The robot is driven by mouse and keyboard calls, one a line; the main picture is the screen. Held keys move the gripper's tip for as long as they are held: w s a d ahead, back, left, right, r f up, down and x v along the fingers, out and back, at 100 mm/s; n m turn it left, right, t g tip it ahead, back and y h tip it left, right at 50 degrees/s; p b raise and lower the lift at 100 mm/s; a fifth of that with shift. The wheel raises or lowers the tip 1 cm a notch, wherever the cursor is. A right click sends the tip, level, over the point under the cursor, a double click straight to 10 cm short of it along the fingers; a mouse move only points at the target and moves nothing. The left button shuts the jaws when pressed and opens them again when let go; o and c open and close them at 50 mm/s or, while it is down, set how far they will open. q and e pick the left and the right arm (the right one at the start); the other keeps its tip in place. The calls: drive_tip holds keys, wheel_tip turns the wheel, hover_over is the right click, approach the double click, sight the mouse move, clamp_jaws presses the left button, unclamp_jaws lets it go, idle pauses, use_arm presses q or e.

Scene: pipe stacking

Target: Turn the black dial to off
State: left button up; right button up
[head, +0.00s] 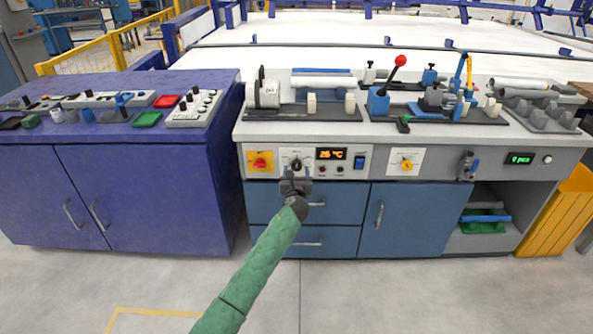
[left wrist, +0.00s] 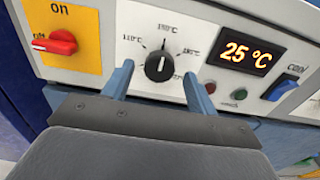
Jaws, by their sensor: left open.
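The black dial (head: 296,163) is on the grey front panel of the workbench; it also shows in the left wrist view (left wrist: 159,66). It has a raised grip that stands roughly upright, and temperature marks are printed around its upper side. My left gripper (head: 295,178) is in front of and slightly below the dial. In the left wrist view its two blue fingers (left wrist: 159,80) are open, one on each side of the dial, with gaps between them and it. Whether the fingertips reach the panel is unclear. My right gripper is not in view.
Left of the dial is a red switch (left wrist: 56,43) on a yellow plate marked "on". To the right are a display (left wrist: 246,52) reading 25 °C, small red and green buttons and a blue rocker switch (left wrist: 281,87). Blue drawers (head: 340,203) lie below.

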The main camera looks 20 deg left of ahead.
use_arm(q)
drive_tip(key=shift+x, duration=1)
drive_tip(key=c, duration=1)
